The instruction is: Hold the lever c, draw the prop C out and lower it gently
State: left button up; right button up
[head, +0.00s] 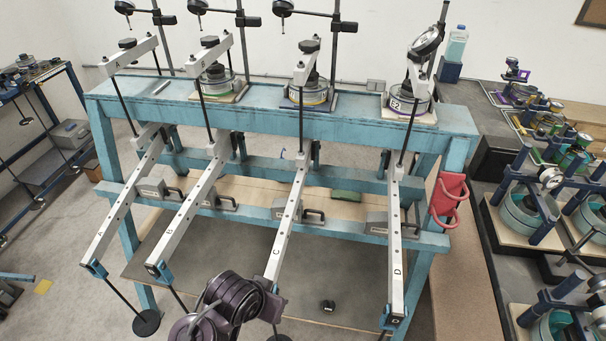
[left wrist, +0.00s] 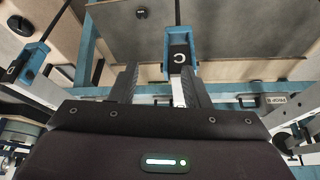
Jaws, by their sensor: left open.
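Lever c (head: 284,228) is a pale bar marked C, sloping down toward me with its near end hidden by my arm. In the left wrist view its marked end (left wrist: 179,58) has a blue fitting with a rod. My left gripper (left wrist: 159,82) is open at this end; the lever lies toward the right finger, and contact cannot be told. In the head view my dark arm covers the fingers. Prop C (head: 290,214) is a grey block with a dark handle, in the frame beside lever c. My right gripper is not in view.
Levers A (head: 120,216), B (head: 187,222) and D (head: 396,250) flank lever c, with rods hanging from them. A label reading PROP B (left wrist: 278,101) shows on the right in the wrist view. A red holder (head: 449,198) hangs on the blue frame's right leg.

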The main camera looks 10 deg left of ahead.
pick_arm(q)
jog(key=w+d+r+m+h, duration=0.2)
jog(key=w+d+r+h, duration=0.15)
jog(key=d, duration=0.75)
jog(key=w+d+r+m+h, duration=0.2)
jog(key=w+d, duration=0.3)
jog(key=d, duration=0.5)
jog(key=n+g+y, duration=0.4)
jog(key=n+y, duration=0.2)
jog(key=y, duration=0.1)
send_over(277, 249)
jog(key=shift+s+a+f+p, duration=0.1)
jog(key=shift+s+p, duration=0.3)
jog(key=f+b, duration=0.5)
jog(key=b, duration=0.2)
jog(key=shift+w+f, duration=0.2)
jog(key=shift+f, duration=0.6)
jog(key=shift+w+f+b, duration=0.15)
jog(key=shift+f+b, duration=0.2)
jog(key=shift+f, duration=0.5)
jog(key=shift+w+f+b, duration=0.1)
jog(key=shift+f+b, duration=0.2)
jog(key=shift+f, duration=0.5)
